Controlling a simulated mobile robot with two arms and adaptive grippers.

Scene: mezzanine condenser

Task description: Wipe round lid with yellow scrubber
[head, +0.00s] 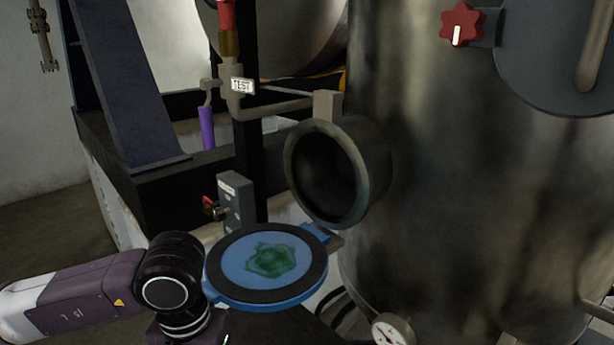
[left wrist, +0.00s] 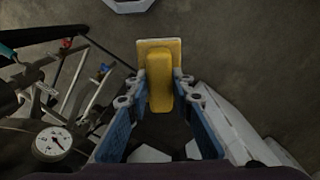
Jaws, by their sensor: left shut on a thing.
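The round lid (head: 228,262) is a blue disc with a black ring and a green stain at its middle. It lies swung open, face up, in front of the open round port (head: 325,178) of the tank. The yellow scrubber (left wrist: 160,60) shows in the left wrist view. My left gripper (left wrist: 160,92) is shut on the scrubber, with a blue finger on each side. In the head view my left arm is just left of the lid; its gripper and the scrubber are out of frame below. My right gripper is in neither view.
The large metal tank (head: 480,200) fills the right side. A pressure gauge (head: 392,330) sits low on it and also shows in the left wrist view (left wrist: 53,143). A grey box with a red-handled valve (head: 236,205) stands behind the lid. Pipes with a TEST tag (head: 243,86) run above.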

